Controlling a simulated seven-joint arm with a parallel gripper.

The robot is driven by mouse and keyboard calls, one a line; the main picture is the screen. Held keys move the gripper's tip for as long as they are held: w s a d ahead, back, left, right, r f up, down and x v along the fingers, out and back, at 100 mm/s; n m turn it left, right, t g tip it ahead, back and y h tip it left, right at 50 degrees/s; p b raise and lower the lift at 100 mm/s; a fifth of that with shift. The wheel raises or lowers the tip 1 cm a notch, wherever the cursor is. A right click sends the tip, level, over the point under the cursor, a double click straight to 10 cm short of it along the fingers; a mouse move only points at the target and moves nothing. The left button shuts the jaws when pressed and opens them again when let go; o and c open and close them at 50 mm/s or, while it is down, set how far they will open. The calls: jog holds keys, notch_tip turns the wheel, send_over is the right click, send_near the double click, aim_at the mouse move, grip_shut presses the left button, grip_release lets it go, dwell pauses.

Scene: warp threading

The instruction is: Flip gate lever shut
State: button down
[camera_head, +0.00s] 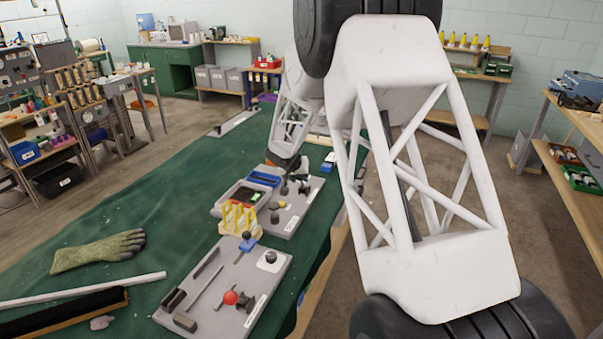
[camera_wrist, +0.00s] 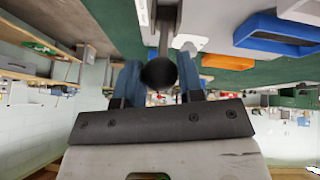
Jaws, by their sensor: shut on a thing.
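In the wrist view my gripper (camera_wrist: 157,80) has its two blue-grey fingers on either side of a black ball knob (camera_wrist: 158,74), shut on it. In the head view my gripper (camera_head: 287,163) is low at the back of the far grey board (camera_head: 287,226), which carries several black-knobbed parts. The fingers and the held knob are too small and dark there to make out. Whether the gate stands open or shut cannot be told.
A near grey board (camera_head: 215,318) carries a red ball (camera_head: 231,297) and dark blocks. Yellow pieces (camera_head: 238,217) stand between the boards. A tray (camera_head: 243,197) lies left of the far board. A green glove (camera_head: 98,250) lies on the green cloth, whose left middle is clear.

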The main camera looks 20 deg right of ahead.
jog(key=shift+s+a+f, duration=0.35)
jog(key=shift+a+f, duration=0.2)
jog(key=c, duration=0.8)
grip_release()
jog(key=shift+o, duration=0.2)
jog(key=shift+r, duration=0.2)
jog(key=v, duration=0.7)
jog(key=shift+r, duration=0.3)
jog(key=shift+s+a, duration=0.1)
jog(key=shift+s, duration=0.05)
